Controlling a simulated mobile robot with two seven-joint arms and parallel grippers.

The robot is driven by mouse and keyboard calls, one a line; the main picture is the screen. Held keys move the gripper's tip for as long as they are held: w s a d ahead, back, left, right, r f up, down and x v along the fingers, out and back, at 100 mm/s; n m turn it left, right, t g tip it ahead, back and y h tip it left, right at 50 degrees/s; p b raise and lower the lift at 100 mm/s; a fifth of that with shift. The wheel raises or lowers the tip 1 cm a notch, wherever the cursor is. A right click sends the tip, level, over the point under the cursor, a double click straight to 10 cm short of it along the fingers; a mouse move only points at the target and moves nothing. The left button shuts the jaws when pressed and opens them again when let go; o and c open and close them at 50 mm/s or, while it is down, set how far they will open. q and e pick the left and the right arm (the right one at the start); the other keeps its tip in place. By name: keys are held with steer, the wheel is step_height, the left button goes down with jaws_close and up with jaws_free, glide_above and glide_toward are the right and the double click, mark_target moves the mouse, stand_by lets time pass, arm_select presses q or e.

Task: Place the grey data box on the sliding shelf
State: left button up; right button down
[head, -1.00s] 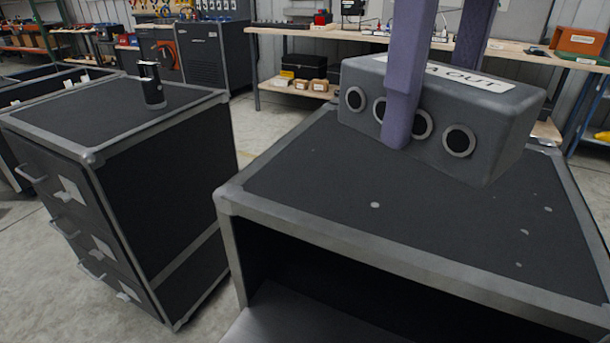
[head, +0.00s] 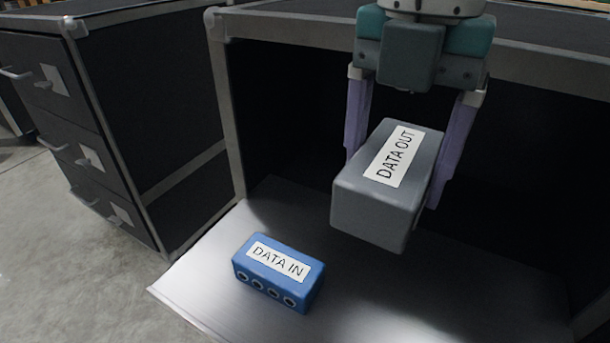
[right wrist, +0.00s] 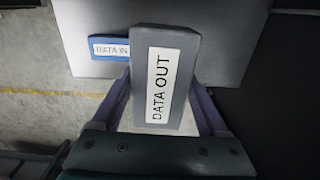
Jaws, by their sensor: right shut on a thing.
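The grey data box (head: 375,205), with a white DATA OUT label, is held between the purple fingers of my right gripper (head: 405,150). In the right wrist view the grey box (right wrist: 183,95) lies between the two fingers (right wrist: 165,100), over the shelf (right wrist: 228,40). The gap between box and shelf is hard to judge. My left gripper does not show.
A blue DATA IN box (head: 290,262) sits on the shelf, left of the grey box. The cabinet frame (head: 232,120) surrounds the shelf opening. A drawer cabinet (head: 150,110) stands to the left. Shelf surface around and right of the grey box is clear.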

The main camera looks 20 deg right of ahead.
mark_target(360, 306)
step_height(360, 306, down, 20)
steer(key=b, duration=0.7)
steer(key=shift+f+b, duration=0.15)
steer(key=shift+b, duration=0.25)
steer(key=shift+f, duration=0.15)
jaws_free()
step_height(360, 306, up, 12)
steer(key=p, duration=0.5)
